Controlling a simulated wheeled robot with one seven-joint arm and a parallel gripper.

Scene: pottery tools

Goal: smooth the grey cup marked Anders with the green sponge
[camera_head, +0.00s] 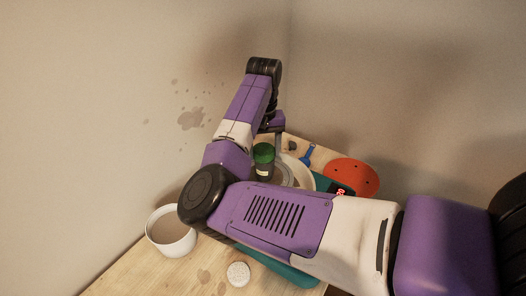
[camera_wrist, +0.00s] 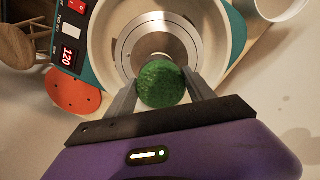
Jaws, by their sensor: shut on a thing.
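In the wrist view my gripper (camera_wrist: 160,88) is shut on the round, rough green sponge (camera_wrist: 160,83), one finger at each side. It is in front of the pottery wheel's grey disc (camera_wrist: 157,32), and a brownish round patch shows just behind it. In the head view a dark cylinder with a green top (camera_head: 263,152) and a small pale label stands out beside my gripper (camera_head: 278,142); I cannot tell whether this is the held sponge. I cannot make out a grey cup marked Anders or its lettering in either view; my arm hides part of the table.
The teal wheel housing (camera_wrist: 98,45) has a pale basin and a red 120 display. A white vessel with grey-brown contents (camera_head: 172,232) stands front left. A small white round piece (camera_head: 238,274), an orange-red perforated piece (camera_head: 352,177) and a blue tool (camera_head: 307,155) lie about. Walls stand close behind.

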